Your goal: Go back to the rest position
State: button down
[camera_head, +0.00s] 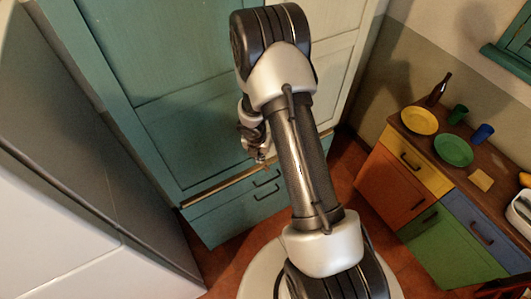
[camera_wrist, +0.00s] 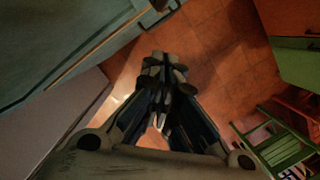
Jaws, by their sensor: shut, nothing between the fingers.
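My gripper (camera_head: 264,158) hangs in front of the teal cabinet (camera_head: 150,62) in the head view, partly hidden behind my own arm. In the wrist view my gripper (camera_wrist: 163,75) points down toward the red-brown tiled floor (camera_wrist: 222,50). Its fingers are together and nothing is between them. It is apart from the cabinet and the counter.
A counter (camera_head: 472,193) on the right bears a yellow plate (camera_head: 419,120), a green plate (camera_head: 454,150), a bottle (camera_head: 439,88), a green cup (camera_head: 458,114) and a blue cup (camera_head: 483,133). A pale appliance (camera_head: 60,220) stands left. A green chair (camera_wrist: 285,148) shows in the wrist view.

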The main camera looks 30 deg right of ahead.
jog(key=s+a+r+m+b, duration=0.25)
jog(key=r+m+b, duration=0.4)
jog(key=r, duration=0.75)
jog(key=s+a+f+m+t+y+b, duration=0.1)
jog(key=s+a+m+b, duration=0.4)
jog(key=s+m+b, duration=0.5)
jog(key=s+a+f+m+t+y+b, duration=0.1)
jog(key=s+a+f+m+b, duration=0.1)
jog(key=s+a+m+b, duration=0.4)
jog(key=s+m+b, duration=0.4)
jog(key=s, duration=0.2)
jog(key=shift+f+t+b, duration=0.25)
jog(key=shift+t+b, duration=0.05)
jog(key=shift+b, duration=0.1)
